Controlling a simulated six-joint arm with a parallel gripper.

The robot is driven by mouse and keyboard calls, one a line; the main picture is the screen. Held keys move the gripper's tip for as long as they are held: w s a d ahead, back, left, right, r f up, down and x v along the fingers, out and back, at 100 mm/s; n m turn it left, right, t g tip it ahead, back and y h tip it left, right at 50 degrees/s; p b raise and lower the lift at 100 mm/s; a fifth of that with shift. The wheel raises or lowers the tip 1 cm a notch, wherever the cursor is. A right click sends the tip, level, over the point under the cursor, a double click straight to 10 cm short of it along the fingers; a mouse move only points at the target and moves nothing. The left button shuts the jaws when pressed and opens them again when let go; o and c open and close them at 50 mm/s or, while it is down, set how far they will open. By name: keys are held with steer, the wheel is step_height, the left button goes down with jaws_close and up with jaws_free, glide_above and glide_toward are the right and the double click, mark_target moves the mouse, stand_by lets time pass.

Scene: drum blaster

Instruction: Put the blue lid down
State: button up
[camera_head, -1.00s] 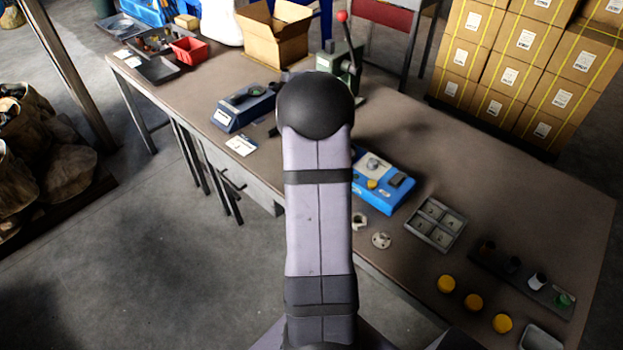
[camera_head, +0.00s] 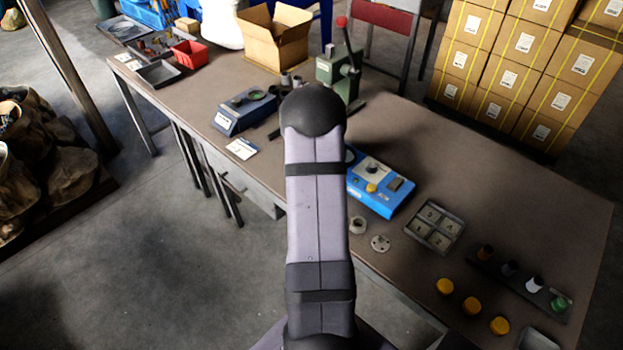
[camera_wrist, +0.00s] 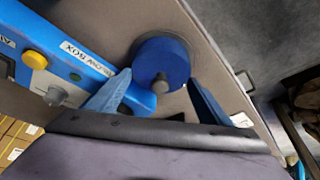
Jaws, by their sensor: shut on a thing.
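In the wrist view the blue lid (camera_wrist: 177,50), a round disc with a grey knob, sits between the two blue fingers of my gripper (camera_wrist: 159,80). My gripper is shut on it. The lid is beside the blue box (camera_wrist: 90,72) with printed labels, above or on the brown bench top; I cannot tell if it touches the bench. In the head view my arm hides my gripper and most of what is around the lid. The same blue box (camera_head: 375,205) shows right of my arm there, with a yellow button and grey parts on top.
A dark rack (camera_head: 520,280) holds small parts. A green lever press (camera_head: 340,70) and a blue-grey device (camera_head: 245,111) stand behind. Bench right of the box is partly clear.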

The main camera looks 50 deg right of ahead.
steer(key=shift+f, duration=0.2)
steer(key=o, duration=1.1)
steer(key=shift+r, duration=0.2)
steer(key=shift+a+r, duration=0.1)
steer(key=shift+r, duration=0.35)
steer(key=b+v, duration=0.1)
steer(key=v, duration=1)
steer(key=shift+s, duration=0.15)
steer(key=shift+a, duration=0.1)
